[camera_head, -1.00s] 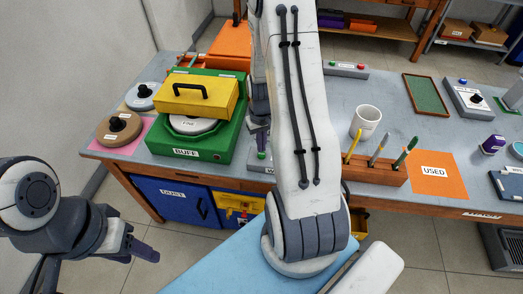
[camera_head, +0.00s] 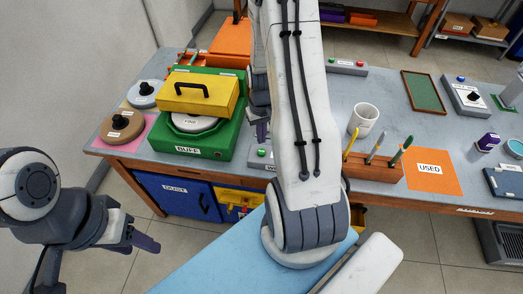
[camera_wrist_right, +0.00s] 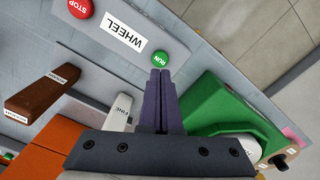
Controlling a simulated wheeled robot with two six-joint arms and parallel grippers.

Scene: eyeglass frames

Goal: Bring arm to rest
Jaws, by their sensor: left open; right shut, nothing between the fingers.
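My right gripper (camera_wrist_right: 160,75) is shut and empty in the right wrist view. Its fingertips appear close to the green RUN button (camera_wrist_right: 161,58) on the grey WHEEL panel (camera_wrist_right: 100,30), which also has a red STOP button (camera_wrist_right: 80,8); I cannot tell whether they touch. In the head view my right arm hides most of that gripper (camera_head: 262,132), beside the green BUFF box (camera_head: 215,147). My left gripper (camera_head: 146,241) is open and empty, in front of the bench at lower left, clear of everything.
The BUFF box has a yellow lid with a black handle (camera_head: 206,90). Two round wheels, one brown (camera_head: 122,127), lie to its left. A white mug (camera_head: 363,118), a wooden tool holder (camera_head: 372,172) and an orange USED mat (camera_head: 432,172) are on the right. Floor lies before the bench.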

